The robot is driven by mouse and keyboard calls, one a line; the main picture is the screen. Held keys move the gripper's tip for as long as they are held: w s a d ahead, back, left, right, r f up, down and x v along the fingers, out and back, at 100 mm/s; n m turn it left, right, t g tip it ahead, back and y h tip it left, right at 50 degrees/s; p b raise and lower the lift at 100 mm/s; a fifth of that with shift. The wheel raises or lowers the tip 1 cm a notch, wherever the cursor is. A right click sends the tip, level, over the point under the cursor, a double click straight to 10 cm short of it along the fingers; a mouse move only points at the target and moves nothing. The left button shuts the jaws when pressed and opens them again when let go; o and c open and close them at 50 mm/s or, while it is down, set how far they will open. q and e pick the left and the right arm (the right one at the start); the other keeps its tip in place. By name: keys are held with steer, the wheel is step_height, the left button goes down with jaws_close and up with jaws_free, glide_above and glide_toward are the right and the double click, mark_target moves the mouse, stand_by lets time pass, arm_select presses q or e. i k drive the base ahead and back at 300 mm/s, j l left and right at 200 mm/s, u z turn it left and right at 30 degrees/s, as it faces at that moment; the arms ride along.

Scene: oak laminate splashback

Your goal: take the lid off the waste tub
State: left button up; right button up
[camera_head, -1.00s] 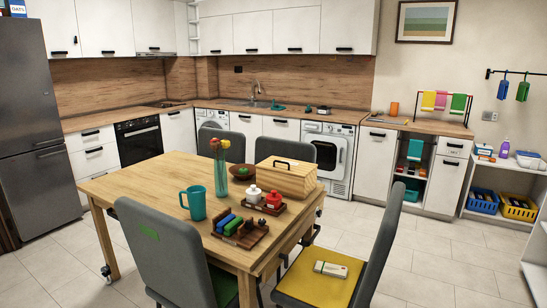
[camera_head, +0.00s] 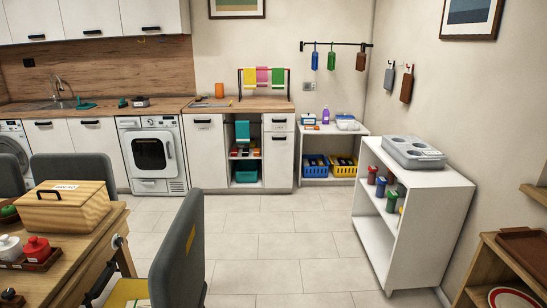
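I cannot make out for certain which thing is the waste tub. Small coloured containers stand on the middle shelf of the white shelf unit at right: a red one (camera_head: 372,175), a blue one (camera_head: 381,187) and a green one (camera_head: 392,201). They are too small to tell whether they have lids. A teal container (camera_head: 246,173) sits low in the open cabinet under the counter. Neither of my grippers is in view.
A table (camera_head: 78,262) with a wooden box (camera_head: 65,212) and a grey chair (camera_head: 178,260) stand at left. The white shelf unit (camera_head: 433,215) carries a grey tray with round wells (camera_head: 412,152). A wooden shelf (camera_head: 490,262) is at lower right. Tiled floor between is clear.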

mark_target(144, 104)
steer(key=i+l+z, duration=0.25)
steer(key=i, duration=0.3)
steer(key=i+l+z, duration=0.15)
steer(key=i+z, duration=0.15)
steer(key=i, duration=0.25)
steer(key=i+j+u, duration=0.1)
steer(key=i+u, duration=0.25)
steer(key=i, duration=0.5)
steer(key=i+l+u, duration=0.15)
steer(key=i+u, duration=0.25)
steer(key=i, duration=0.45)
steer(key=i+u, duration=0.35)
steer(key=i, duration=0.25)
steer(key=i+l+u, duration=0.1)
steer(key=i+u, duration=0.2)
steer(key=i, duration=0.25)
steer(key=i+l+u, duration=0.35)
steer(key=i, duration=0.25)
steer(key=i+j+u, duration=0.25)
steer(key=i+u, duration=0.25)
steer(key=i, duration=0.35)
steer(key=i+u, duration=0.5)
steer(key=i, duration=0.35)
steer(key=i+j, duration=0.15)
steer(key=i, duration=0.7)
steer(key=i+j, duration=0.1)
steer(key=i, duration=0.8)
